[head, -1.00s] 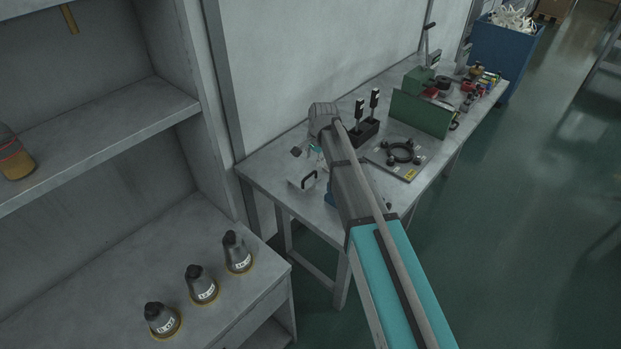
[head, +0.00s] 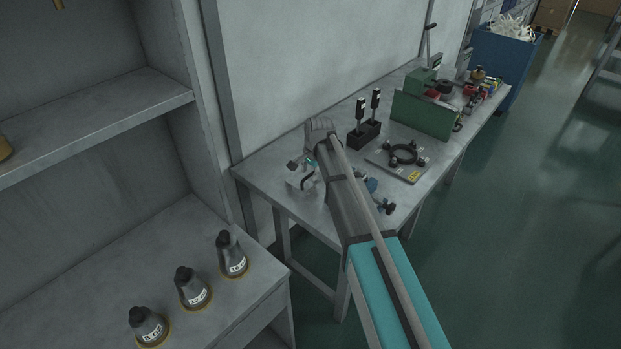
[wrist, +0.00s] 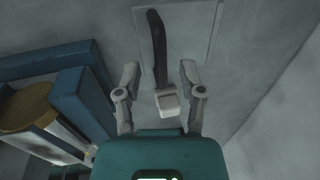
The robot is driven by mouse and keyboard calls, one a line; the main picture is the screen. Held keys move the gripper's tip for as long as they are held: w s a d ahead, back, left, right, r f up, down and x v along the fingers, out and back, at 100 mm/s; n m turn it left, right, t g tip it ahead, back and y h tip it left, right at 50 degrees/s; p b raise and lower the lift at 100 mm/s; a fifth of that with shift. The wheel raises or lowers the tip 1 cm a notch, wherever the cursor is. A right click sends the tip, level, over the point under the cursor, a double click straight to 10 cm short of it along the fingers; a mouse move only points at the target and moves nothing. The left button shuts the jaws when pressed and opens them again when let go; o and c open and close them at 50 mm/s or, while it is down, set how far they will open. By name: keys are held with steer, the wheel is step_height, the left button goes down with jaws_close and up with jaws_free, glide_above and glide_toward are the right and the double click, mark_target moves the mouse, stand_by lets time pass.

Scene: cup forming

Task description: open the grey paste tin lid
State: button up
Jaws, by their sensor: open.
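The grey paste tin lid (head: 296,184) is a pale flat square with a dark bar handle, low on the near left part of the workbench. In the wrist view the lid (wrist: 196,28) shows at the top, with its dark curved handle (wrist: 158,45) ending in a pale block (wrist: 168,103). My gripper (wrist: 159,72) is open, one finger on each side of the handle, with visible gaps to it. In the head view my gripper (head: 300,164) is small and partly hidden by my arm, just above the lid. Contact cannot be told.
A blue fixture (wrist: 85,90) with a brass-coloured round part (wrist: 28,108) is close left of my gripper. On the bench (head: 262,172) stand a black holder (head: 363,134), a plate with a black ring (head: 402,155) and a green machine (head: 422,115). Conical bottles (head: 192,288) stand on the shelf.

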steer(key=shift+f, duration=0.4)
steer(key=shift+a, duration=0.1)
